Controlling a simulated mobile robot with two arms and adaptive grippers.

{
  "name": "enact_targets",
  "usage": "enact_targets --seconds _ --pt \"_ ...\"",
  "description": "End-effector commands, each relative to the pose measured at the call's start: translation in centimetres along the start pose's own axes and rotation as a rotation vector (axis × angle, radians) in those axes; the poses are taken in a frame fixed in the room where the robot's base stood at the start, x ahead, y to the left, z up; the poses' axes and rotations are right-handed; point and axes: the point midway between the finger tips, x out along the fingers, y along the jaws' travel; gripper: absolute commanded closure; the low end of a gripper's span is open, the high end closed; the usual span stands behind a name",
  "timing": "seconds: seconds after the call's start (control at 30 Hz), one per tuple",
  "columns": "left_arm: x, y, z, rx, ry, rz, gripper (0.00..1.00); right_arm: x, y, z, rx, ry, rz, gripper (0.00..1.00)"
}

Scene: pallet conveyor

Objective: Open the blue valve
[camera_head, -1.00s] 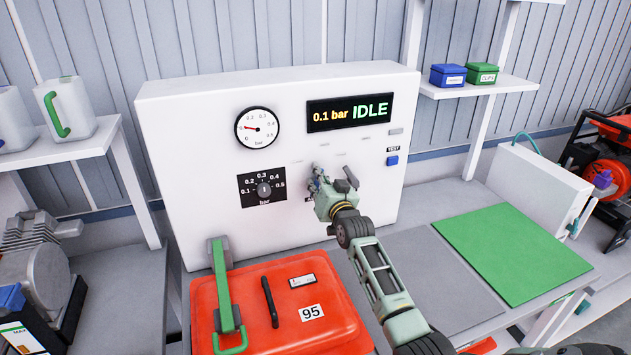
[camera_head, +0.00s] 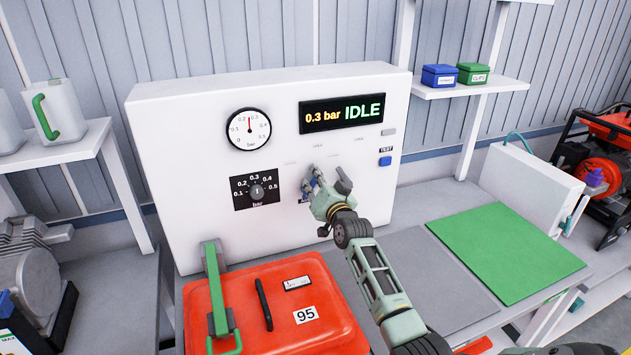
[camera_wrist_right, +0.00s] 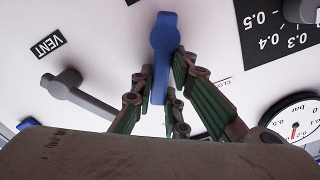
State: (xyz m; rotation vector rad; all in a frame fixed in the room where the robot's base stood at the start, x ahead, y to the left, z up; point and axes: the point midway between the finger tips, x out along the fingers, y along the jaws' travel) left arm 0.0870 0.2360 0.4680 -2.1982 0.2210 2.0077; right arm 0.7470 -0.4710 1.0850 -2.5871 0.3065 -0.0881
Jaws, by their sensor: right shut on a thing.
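The blue valve handle (camera_wrist_right: 163,45) stands out from the white panel (camera_head: 180,130) in the right wrist view. My right gripper (camera_wrist_right: 161,85) has its green-padded fingers on both sides of the handle and is shut on it. In the head view my right gripper (camera_head: 314,188) is at the panel, right of the black dial, and largely hides the valve. My left gripper is not in view.
A grey handle (camera_wrist_right: 75,92) near the VENT label sits close beside my right fingers. The round gauge (camera_head: 249,129) and the display (camera_head: 343,114) read about 0.3 bar, with IDLE shown. A red case (camera_head: 275,310) stands below; the green mat (camera_head: 505,250) is clear.

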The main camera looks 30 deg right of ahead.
Motion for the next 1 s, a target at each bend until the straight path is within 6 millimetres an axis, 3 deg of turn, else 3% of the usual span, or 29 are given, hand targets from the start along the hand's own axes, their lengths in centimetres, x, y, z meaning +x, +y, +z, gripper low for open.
enact_targets --seconds 0.23,0.63,0.77,1.0 --pt "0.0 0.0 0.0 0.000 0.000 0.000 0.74 -0.1 0.2 0.4 -0.002 -0.007 0.004 0.67" --pt "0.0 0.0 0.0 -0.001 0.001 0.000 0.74 -0.5 0.1 0.3 -0.001 -0.004 0.001 0.67" --pt "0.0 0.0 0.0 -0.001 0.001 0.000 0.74 -1.9 0.1 0.3 0.000 -0.004 0.000 0.67" --pt "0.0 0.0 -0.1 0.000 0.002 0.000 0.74 -6.3 0.1 0.3 -0.002 -0.004 0.002 0.67"
